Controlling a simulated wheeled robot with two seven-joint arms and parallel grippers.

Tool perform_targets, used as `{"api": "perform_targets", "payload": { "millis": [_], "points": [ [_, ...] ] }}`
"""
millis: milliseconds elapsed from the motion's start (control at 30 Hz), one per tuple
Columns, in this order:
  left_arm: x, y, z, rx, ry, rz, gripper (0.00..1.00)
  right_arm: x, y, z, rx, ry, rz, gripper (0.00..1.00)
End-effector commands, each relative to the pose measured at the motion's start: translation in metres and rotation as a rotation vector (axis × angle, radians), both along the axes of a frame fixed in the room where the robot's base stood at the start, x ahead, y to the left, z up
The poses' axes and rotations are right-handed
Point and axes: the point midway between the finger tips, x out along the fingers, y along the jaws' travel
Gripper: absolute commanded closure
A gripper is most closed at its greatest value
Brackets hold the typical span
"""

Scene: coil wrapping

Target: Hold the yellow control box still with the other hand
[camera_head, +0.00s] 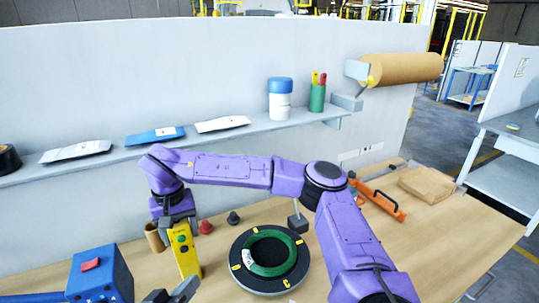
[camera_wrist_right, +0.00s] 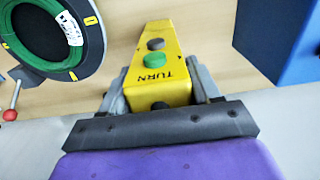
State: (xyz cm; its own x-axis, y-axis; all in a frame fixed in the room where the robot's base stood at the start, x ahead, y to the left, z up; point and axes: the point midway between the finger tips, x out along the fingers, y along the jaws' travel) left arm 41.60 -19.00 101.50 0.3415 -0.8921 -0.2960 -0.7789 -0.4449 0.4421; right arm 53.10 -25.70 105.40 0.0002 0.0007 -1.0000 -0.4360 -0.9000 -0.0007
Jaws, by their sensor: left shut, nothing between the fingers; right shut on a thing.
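The yellow control box (camera_head: 184,256) stands upright at the left of the table, with green and dark buttons. In the right wrist view the box (camera_wrist_right: 160,70) shows the word TURN and sits between the fingers. My right gripper (camera_wrist_right: 160,90) is shut on it from both sides; in the head view this gripper (camera_head: 178,221) is at the top of the box. My left gripper (camera_head: 171,294) is low at the bottom edge, just below the box, shut and empty; most of its arm is out of view. The green coil (camera_head: 271,252) lies on a black turntable (camera_head: 243,281) to the right.
A blue box (camera_head: 100,276) stands left of the control box. A brown tube (camera_head: 154,238), a red knob (camera_head: 206,227) and a dark knob (camera_head: 233,218) are near it. An orange tool (camera_head: 380,200) and a brown packet (camera_head: 427,184) lie at the right. A shelf (camera_head: 230,131) runs behind.

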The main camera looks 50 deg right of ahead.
Motion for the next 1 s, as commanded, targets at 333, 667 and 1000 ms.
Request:
{"api": "perform_targets", "payload": {
  "millis": [333, 667, 1000],
  "points": [
    [0.000, 0.000, 0.000, 0.000, 0.000, 0.000, 1.00, 0.000, 0.000, -0.001, 0.000, 0.001, 0.000, 0.83],
    [0.000, 0.000, 0.000, 0.000, 0.000, 0.000, 1.00, 0.000, 0.000, 0.000, 0.000, 0.001, 0.000, 0.08],
    [0.000, 0.000, 0.000, 0.000, 0.000, 0.000, 1.00, 0.001, 0.000, 0.021, -0.001, -0.004, -0.002, 0.08]
  ]
}}
